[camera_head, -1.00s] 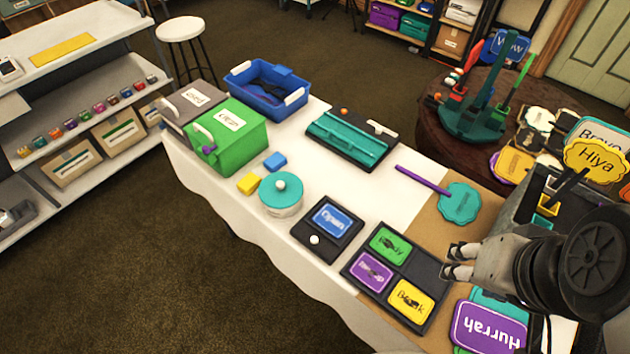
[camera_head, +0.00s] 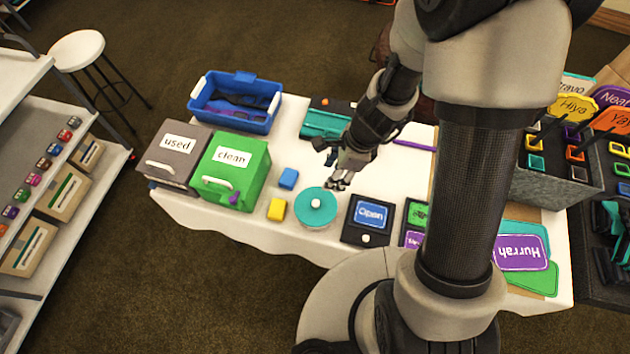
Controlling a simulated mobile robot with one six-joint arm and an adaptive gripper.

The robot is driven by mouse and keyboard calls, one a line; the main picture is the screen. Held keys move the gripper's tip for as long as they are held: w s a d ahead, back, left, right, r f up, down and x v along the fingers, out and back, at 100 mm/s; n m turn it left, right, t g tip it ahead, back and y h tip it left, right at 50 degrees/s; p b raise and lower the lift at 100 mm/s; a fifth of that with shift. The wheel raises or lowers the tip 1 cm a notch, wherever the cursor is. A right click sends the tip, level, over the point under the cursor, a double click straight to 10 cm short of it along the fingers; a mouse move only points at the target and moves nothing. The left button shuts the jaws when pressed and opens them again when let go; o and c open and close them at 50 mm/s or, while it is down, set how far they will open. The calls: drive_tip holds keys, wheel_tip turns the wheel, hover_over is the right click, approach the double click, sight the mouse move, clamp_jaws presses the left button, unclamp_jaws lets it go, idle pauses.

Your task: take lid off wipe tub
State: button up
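The wipe tub (camera_head: 318,227) stands on the white table, a low round white tub. Its teal lid (camera_head: 308,211) sits on top, with a pale round knob (camera_head: 316,203) at the centre. My gripper (camera_head: 338,184) is just behind and to the right of the lid, close to its far edge. Its fingers point down and seem apart with nothing between them. I cannot tell whether a fingertip touches the lid.
Yellow (camera_head: 277,209) and blue (camera_head: 288,178) blocks lie left of the tub. The green "clean" box (camera_head: 252,180) and grey "used" box (camera_head: 165,160) stand further left. A black tray with an "Open" card (camera_head: 371,215) is close on the right. A blue basket (camera_head: 235,105) is behind.

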drive_tip(key=b, duration=0.7)
hover_over(316, 203)
drive_tip(key=d, duration=0.2)
drive_tip(key=d+x, duration=0.1)
drive_tip(key=x, duration=0.6)
drive_tip(key=d+x, duration=0.1)
drive_tip(key=x, duration=0.3)
drive_tip(key=shift+d+f, duration=0.3)
drive_tip(key=shift+f, duration=0.1)
drive_tip(key=b+x, duration=0.2)
drive_tip(key=s+b+x, duration=0.1)
drive_tip(key=x, duration=0.1)
drive_tip(key=shift+d+f+b, duration=0.1)
drive_tip(key=shift+f+b, duration=0.25)
drive_tip(key=shift+b, duration=0.05)
drive_tip(key=shift+w+f, duration=0.1)
drive_tip(key=shift+f, duration=0.2)
drive_tip(key=shift+c, duration=0.4)
clamp_jaws()
